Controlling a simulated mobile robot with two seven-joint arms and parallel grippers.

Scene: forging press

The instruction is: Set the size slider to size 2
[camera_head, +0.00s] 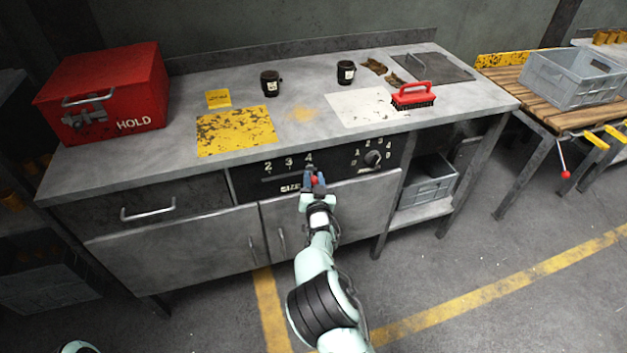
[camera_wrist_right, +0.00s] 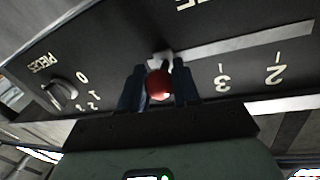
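The size slider is on the dark control panel (camera_head: 338,171) on the front of the workbench. Its scale shows 2, 3 and 4 from left to right in the head view. The slider's red ball knob (camera_wrist_right: 158,85) sits on a pale stem at the 4 end of the slot (camera_wrist_right: 245,40); the 3 and 2 lie to its right in the wrist view. My right gripper (camera_head: 314,181) is at the knob, one blue finger on each side, seemingly touching it. The right gripper (camera_wrist_right: 159,88) hides the 4 in the wrist view. My left gripper is out of view.
A round pieces dial (camera_head: 373,158) is on the same panel, right of the slider. Cabinet door handles (camera_head: 281,239) are below. The bench top holds a red box (camera_head: 105,95), two dark cups and a red brush (camera_head: 413,95). The floor in front is clear.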

